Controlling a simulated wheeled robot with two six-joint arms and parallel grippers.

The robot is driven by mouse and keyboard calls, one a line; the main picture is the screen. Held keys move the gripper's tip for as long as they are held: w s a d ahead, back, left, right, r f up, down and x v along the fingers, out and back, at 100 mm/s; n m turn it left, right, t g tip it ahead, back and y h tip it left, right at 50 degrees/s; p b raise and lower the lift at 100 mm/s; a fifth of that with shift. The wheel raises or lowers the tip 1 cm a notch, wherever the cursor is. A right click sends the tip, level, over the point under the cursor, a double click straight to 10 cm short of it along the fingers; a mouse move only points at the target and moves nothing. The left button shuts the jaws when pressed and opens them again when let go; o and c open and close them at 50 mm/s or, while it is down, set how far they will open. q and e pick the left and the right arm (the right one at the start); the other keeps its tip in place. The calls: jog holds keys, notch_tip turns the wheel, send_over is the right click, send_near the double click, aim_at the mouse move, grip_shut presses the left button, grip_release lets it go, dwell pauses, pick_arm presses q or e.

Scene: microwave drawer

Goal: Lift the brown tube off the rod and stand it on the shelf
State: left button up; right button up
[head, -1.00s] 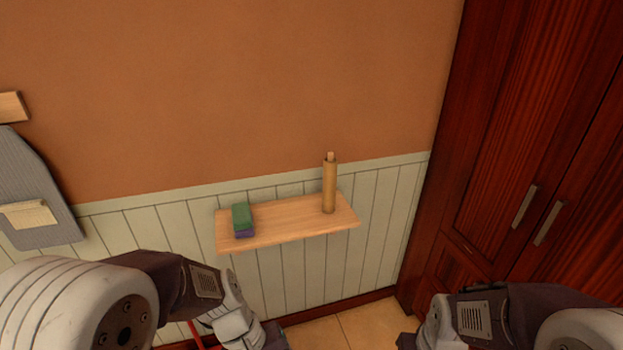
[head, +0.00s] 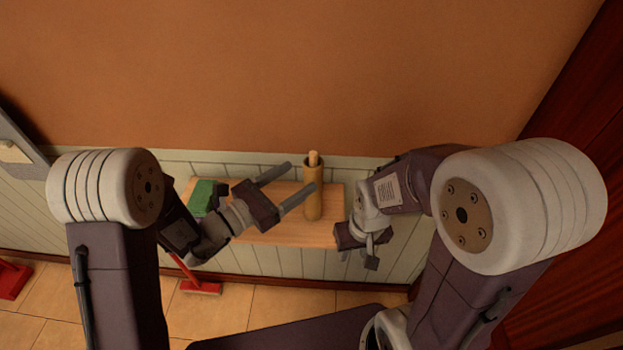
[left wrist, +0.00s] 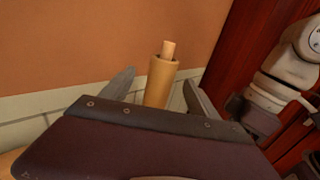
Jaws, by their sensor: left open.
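The brown tube (head: 313,205) stands upright on the wooden shelf (head: 285,232), around a pale rod (head: 313,157) whose top sticks out above it. My left gripper (head: 296,180) is open, just left of the tube, its fingers pointing toward it. In the left wrist view the tube (left wrist: 160,85) shows ahead, between the two finger tips; the rod's top (left wrist: 168,49) rises from its mouth. I cannot tell whether a finger touches the tube. My right gripper (head: 358,258) is at the shelf's right end, pointing down; its opening is unclear.
A green sponge-like block (head: 203,196) lies on the shelf's left part, partly behind my left arm. A red-headed broom or mop (head: 200,287) stands on the tiled floor below. A dark red cabinet (head: 575,110) is at the right. The wall above the shelf is clear.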

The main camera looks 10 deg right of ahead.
aim_at(321, 164)
pick_arm(q)
jog(key=shift+s+a+r, duration=0.1)
jog(key=shift+s+r, duration=0.05)
jog(key=p+x, duration=0.1)
jog(key=x, duration=0.2)
jog(key=shift+d, duration=0.4)
jog(key=shift+w+d, duration=0.2)
jog(key=shift+w, duration=0.1)
jog(key=shift+d+p, duration=0.25)
jog(key=shift+p, duration=0.05)
jog(key=p+x, duration=0.1)
jog(key=x, duration=0.2)
jog(key=shift+w+d, duration=0.2)
jog(key=shift+d, duration=0.1)
jog(key=shift+w+d+f, duration=0.2)
jog(key=shift+d, duration=0.2)
jog(key=shift+a, duration=0.2)
jog(key=c, duration=1.5)
jog(key=shift+d, duration=0.1)
grip_shut()
